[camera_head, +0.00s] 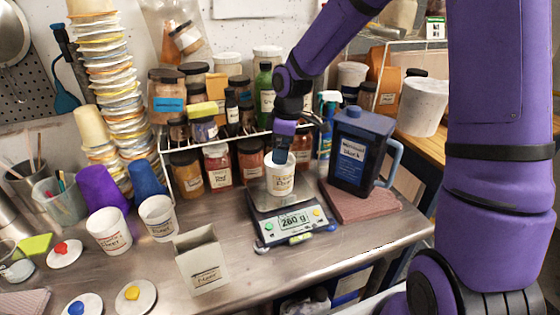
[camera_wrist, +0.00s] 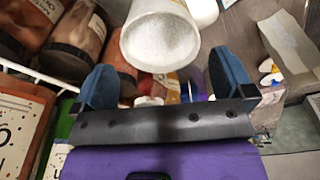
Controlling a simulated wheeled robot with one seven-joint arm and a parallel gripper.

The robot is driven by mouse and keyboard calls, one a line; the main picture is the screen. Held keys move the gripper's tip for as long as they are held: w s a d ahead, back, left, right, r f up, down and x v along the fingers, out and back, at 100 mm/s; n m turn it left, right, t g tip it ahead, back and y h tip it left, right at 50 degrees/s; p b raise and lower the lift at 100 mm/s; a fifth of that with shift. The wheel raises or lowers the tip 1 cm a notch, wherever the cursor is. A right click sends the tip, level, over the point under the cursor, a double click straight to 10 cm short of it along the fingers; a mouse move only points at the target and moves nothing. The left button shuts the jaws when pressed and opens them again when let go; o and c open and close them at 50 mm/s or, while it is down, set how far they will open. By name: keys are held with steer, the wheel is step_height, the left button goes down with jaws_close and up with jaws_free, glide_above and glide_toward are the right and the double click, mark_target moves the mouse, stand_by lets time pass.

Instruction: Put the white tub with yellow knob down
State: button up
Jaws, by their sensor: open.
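A white tub (camera_head: 281,181) with a printed label stands upright on the pan of the scale (camera_head: 291,229), whose display reads 260 g. No knob shows on it. In the wrist view the tub (camera_wrist: 160,42) is open-topped with pale, grainy contents. My gripper (camera_head: 284,146) is just above and behind the tub in the head view. Its two blue fingers (camera_wrist: 165,82) are spread apart with nothing clamped between them; the tub shows beyond them. A white lid with a yellow knob (camera_head: 134,294) lies on the bench at the front left.
Two more white tubs (camera_head: 108,231) (camera_head: 158,218) and a pale open box (camera_head: 202,262) stand left of the scale. A dark blue jug (camera_head: 358,150) stands close at right. Jars crowd the wire rack (camera_head: 166,165) behind. Bare steel shows right of the box.

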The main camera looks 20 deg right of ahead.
steer(key=s+d+r+m+t+h, duration=0.1)
steer(key=s+d+r+m, duration=0.15)
steer(key=s+r, duration=0.6)
steer(key=s+d+r+m+t+h, duration=0.1)
steer(key=s+r+m, duration=0.3)
steer(key=s+r, duration=0.45)
steer(key=s+d+r+m+t, duration=0.1)
steer(key=s+r+m, duration=0.1)
steer(key=s, duration=0.4)
steer(key=s+d+r+m+t, duration=0.1)
steer(key=s+r+m, duration=0.1)
steer(key=s+m, duration=0.2)
steer(key=shift+s+d+r+t+y, duration=0.15)
steer(key=shift+s+d+t+y, duration=0.2)
steer(key=shift+s, duration=0.65)
